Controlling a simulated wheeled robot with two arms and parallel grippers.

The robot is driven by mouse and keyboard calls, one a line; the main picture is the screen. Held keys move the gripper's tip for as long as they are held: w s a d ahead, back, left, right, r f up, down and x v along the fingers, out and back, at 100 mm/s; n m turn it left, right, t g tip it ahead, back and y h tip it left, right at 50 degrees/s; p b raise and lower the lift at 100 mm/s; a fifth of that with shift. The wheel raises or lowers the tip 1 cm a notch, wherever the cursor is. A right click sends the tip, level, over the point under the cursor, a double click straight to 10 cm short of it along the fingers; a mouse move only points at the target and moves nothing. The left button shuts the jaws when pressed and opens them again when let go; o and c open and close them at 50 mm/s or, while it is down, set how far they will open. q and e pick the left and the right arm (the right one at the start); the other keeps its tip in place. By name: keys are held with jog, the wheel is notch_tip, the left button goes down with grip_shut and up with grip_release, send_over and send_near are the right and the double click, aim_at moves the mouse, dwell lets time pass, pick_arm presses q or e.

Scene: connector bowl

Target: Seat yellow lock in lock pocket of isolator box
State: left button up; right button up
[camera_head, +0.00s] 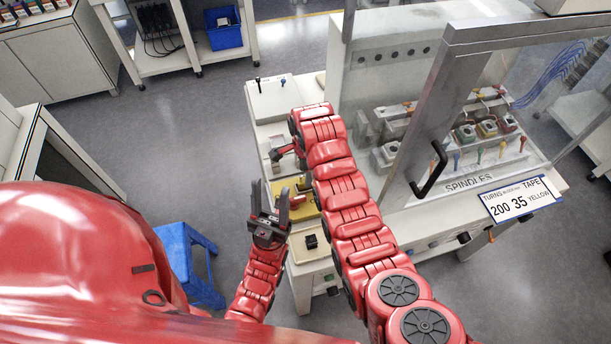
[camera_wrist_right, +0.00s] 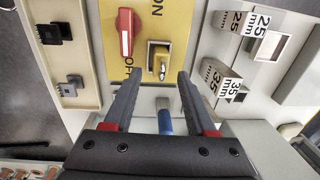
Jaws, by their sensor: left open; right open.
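The yellow isolator box (camera_head: 309,204) sits on the counter in the head view, partly hidden by my right arm. In the right wrist view its yellow face (camera_wrist_right: 185,18) shows ON and OFF lettering and a red handle (camera_wrist_right: 126,32). The small yellow lock (camera_wrist_right: 160,70) shows beside the handle at a square, metal-edged fitting; I cannot tell how deep it sits. My right gripper (camera_wrist_right: 160,76) is open, its fingertips on either side of the lock with gaps. My left gripper (camera_head: 270,203) is open and empty, left of the box.
A beige tray (camera_wrist_right: 90,70) with dark square parts lies beside the box. Blocks marked 25 mm (camera_wrist_right: 232,20) and 35 mm (camera_wrist_right: 212,74) stand on the other side. A blue piece (camera_wrist_right: 165,122) shows between my right fingers. A glazed spindle enclosure (camera_head: 388,70) stands right of my right arm.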

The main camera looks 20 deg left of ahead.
notch_tip(320, 180, up, 3)
jog(key=shift+f+b, duration=0.1)
jog(key=shift+b, duration=0.5)
notch_tip(320, 180, up, 7)
jog(key=p, duration=0.6)
jog(key=shift+s+d, duration=0.2)
jog(key=shift+s, duration=0.1)
